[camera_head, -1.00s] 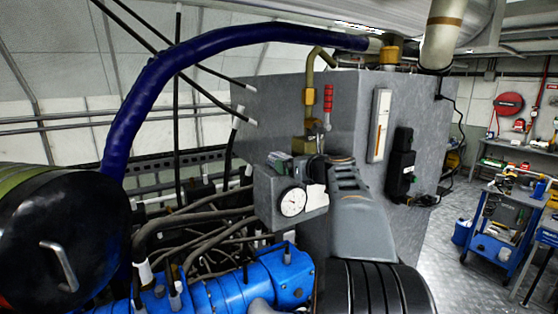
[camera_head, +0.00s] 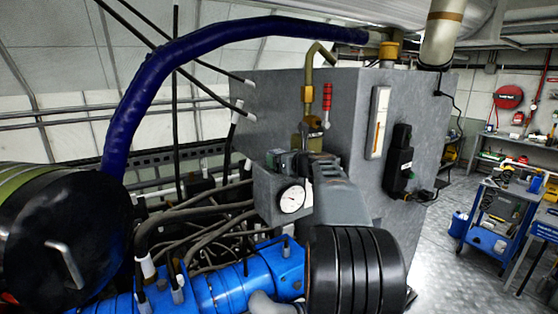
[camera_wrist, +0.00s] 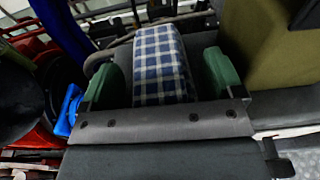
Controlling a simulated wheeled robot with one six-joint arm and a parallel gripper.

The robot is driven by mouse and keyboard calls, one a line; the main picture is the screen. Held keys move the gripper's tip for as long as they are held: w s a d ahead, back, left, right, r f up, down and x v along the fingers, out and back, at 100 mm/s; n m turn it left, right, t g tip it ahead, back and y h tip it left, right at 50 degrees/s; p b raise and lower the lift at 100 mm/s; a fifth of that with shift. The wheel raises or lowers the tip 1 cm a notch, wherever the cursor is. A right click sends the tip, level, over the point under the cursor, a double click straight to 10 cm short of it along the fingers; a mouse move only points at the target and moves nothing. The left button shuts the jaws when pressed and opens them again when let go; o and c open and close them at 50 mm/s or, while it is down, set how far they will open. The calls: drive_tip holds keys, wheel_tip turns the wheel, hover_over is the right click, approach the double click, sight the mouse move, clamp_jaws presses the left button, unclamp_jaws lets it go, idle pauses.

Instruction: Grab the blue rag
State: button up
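The blue rag is a blue-and-white checked cloth (camera_wrist: 162,62), in the upper middle of the wrist view. My gripper (camera_wrist: 160,68) has its two green fingers apart, one on each side of the rag. A dark gap shows between the rag and each finger, so it is not clamped. Its lower end is hidden behind the gripper's grey body. How deep the fingers reach cannot be told. In the head view, my grey wrist and dark ribbed joint are beside the gauge box (camera_head: 268,192); I cannot make out the rag there.
A large grey metal tank (camera_head: 350,130) stands behind my gripper. A thick blue hose (camera_head: 150,85) arches over from the left. Blue machinery (camera_head: 225,295) and dark pipes lie below left. A blue cart (camera_head: 497,222) stands on open floor at right.

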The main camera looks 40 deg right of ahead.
drive_tip(key=c, duration=0.8)
drive_tip(key=shift+r, duration=0.15)
